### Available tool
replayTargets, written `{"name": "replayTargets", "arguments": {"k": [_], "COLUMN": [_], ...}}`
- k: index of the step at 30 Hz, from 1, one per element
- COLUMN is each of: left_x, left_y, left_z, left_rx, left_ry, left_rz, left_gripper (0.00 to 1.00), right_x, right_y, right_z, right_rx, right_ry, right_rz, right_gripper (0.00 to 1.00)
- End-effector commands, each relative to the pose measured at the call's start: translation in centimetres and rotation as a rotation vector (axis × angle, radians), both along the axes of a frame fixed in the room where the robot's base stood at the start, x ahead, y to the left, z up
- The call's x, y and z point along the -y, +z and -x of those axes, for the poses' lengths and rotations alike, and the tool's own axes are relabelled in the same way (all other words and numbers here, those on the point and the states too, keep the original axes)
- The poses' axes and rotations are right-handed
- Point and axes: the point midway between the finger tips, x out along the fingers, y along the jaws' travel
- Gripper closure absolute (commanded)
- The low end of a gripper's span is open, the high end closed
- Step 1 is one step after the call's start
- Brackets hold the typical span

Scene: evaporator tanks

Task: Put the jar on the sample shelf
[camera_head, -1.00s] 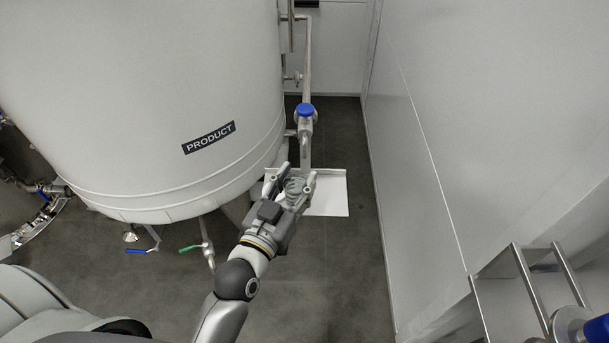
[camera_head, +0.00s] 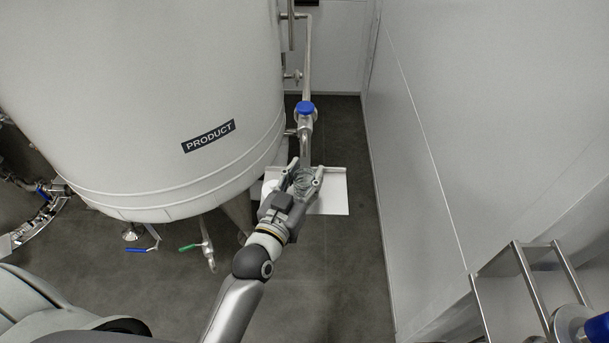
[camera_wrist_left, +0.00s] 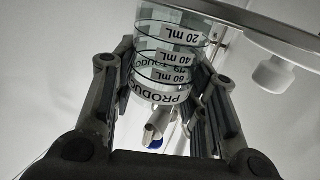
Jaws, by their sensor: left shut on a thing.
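The jar (camera_head: 304,184) is a clear glass vessel with a greenish tint. In the left wrist view the jar (camera_wrist_left: 168,58) shows black volume marks and a "PRODUCT" label, and it appears upside down in that picture. My left gripper (camera_head: 305,181) is shut on the jar, with a finger on each side. The white sample shelf (camera_head: 334,194) shows beyond and to the right of the gripper in the head view. The gripper and jar overlap it in the picture; I cannot tell whether the jar touches it. My right gripper does not show.
A large white tank (camera_head: 150,90) labelled "PRODUCT" stands left of the shelf. A vertical pipe with a blue-capped valve (camera_head: 305,109) rises behind the shelf. A plain wall (camera_head: 450,130) bounds the right side. A metal ladder-like frame (camera_head: 530,290) is at lower right.

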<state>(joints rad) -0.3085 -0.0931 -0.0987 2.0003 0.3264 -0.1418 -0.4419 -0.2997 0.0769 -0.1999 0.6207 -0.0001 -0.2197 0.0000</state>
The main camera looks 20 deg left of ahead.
Motion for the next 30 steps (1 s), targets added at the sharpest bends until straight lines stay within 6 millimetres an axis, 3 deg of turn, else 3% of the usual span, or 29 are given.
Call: {"name": "replayTargets", "arguments": {"k": [1, 2, 6, 19, 30], "left_x": [0.0, 0.0, 0.0, -0.1, -0.6], "left_y": [-0.2, -0.2, -0.2, 0.0, -0.1], "left_z": [0.0, 0.0, 0.0, 0.5, 6.0], "left_rx": [0.0, -0.001, -0.001, -0.003, -0.005], "left_ry": [0.0, -0.001, 0.0, 0.0, -0.001], "left_rz": [-0.001, 0.0, 0.0, -0.001, -0.002], "left_gripper": [0.89, 0.56, 0.38, 0.38, 0.38], "right_x": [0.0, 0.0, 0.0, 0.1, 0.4], "right_y": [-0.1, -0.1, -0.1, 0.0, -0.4], "right_z": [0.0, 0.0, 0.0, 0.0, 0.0], "right_rx": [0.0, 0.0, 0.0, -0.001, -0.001], "right_ry": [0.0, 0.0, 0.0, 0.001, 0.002], "right_rz": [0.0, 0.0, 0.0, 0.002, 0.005], "right_gripper": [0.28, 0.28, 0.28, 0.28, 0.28]}}
